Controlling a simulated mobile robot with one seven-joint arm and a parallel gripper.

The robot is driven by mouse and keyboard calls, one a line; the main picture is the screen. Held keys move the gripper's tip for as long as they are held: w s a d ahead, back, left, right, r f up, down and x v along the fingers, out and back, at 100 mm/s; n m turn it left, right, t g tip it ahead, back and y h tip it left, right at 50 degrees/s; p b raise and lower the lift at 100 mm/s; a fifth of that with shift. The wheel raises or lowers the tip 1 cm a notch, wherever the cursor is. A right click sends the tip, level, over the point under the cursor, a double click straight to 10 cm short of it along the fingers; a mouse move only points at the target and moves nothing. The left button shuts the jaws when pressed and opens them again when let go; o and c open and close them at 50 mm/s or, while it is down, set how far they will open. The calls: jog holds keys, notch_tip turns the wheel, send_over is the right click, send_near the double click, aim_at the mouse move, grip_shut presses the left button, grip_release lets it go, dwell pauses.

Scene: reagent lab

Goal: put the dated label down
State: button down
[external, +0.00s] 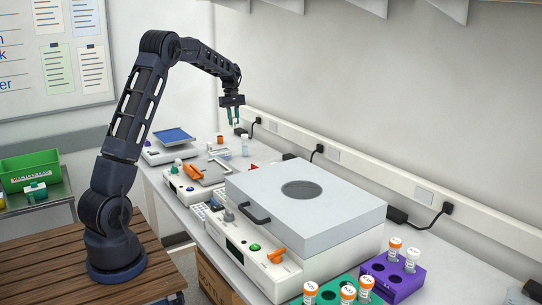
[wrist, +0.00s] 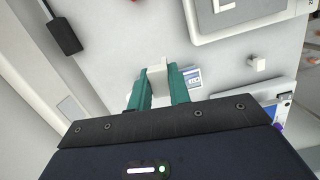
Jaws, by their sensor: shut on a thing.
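My gripper (external: 235,117) hangs above the far part of the bench, near the back wall. In the wrist view its two teal fingers (wrist: 158,84) are shut on a small pale piece, which I take to be the dated label (wrist: 157,76). It sticks out a little past the fingertips, and no print shows on the visible side. Just right of the fingers in the wrist view, a small blue-and-white printed item (wrist: 192,77) shows below, apart from the held piece. In the external view the held piece is too small to make out clearly.
Below the gripper stand a small clear vial (external: 245,147) and an orange-capped container (external: 220,140). A balance with a blue plate (external: 174,135) is to the left. A large grey-lidded instrument (external: 330,215) fills the nearer bench. A power adapter (wrist: 62,37) is by the wall.

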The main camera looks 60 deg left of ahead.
jog(key=shift+w+r, duration=0.15)
jog(key=shift+r, duration=0.15)
jog(key=w+d+n+t, duration=0.1)
jog(key=w+d+n, duration=0.1)
jog(key=w+n, duration=1.2)
jog(key=w+f+m, duration=0.1)
jog(key=f, duration=0.5)
jog(key=w+f+m, duration=0.1)
jog(key=f, duration=0.6)
jog(key=w+f+m, duration=0.1)
jog(key=f, duration=0.5)
jog(key=shift+w+f+m+y, duration=0.25)
jog(key=shift+w+m+y, duration=0.05)
jog(key=shift+w+m, duration=0.1)
jog(key=shift+f, duration=0.1)
jog(key=c, duration=1.3)
grip_release()
notch_tip(320, 180, up, 12)
jog(key=s+a, duration=0.1)
jog(key=shift+s, duration=0.2)
